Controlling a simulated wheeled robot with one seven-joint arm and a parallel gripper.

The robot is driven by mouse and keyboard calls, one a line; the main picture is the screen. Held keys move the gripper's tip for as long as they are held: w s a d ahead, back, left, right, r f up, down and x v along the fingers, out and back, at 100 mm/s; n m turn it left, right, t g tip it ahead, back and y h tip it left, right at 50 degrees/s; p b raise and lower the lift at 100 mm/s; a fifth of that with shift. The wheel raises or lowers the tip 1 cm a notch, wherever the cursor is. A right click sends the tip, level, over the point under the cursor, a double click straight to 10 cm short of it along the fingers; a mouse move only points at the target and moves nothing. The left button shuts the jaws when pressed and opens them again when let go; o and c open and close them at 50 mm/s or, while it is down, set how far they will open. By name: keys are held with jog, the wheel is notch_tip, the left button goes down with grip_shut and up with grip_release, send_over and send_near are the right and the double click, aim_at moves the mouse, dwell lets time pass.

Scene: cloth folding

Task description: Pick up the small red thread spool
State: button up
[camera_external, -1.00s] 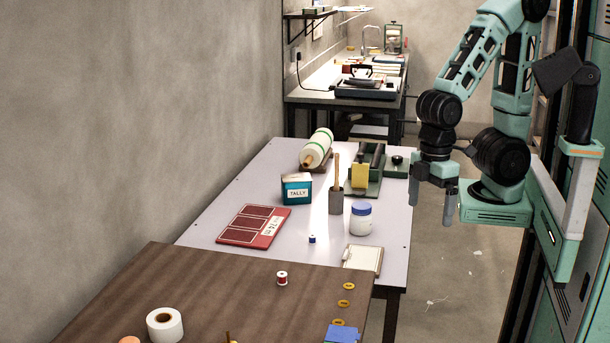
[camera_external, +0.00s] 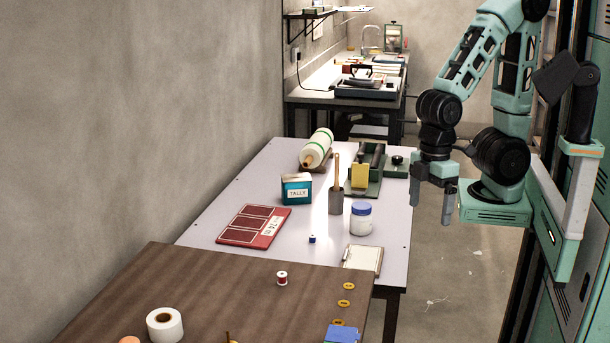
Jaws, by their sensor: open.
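The small red thread spool (camera_external: 282,278) stands on the brown wooden table (camera_external: 215,290), near its far edge. It has white ends and a red middle. My gripper (camera_external: 430,205) is open and empty, its two fingers pointing down. It hangs to the right of the tables, well above and apart from the spool.
A small blue spool (camera_external: 312,239) stands on the white table (camera_external: 200,225) behind. Near the red spool are a white tape roll (camera_external: 165,325), yellow rings (camera_external: 346,303) and a blue item (camera_external: 342,333).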

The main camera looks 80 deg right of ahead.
jog(key=c, duration=0.9)
jog(key=shift+o, duration=0.2)
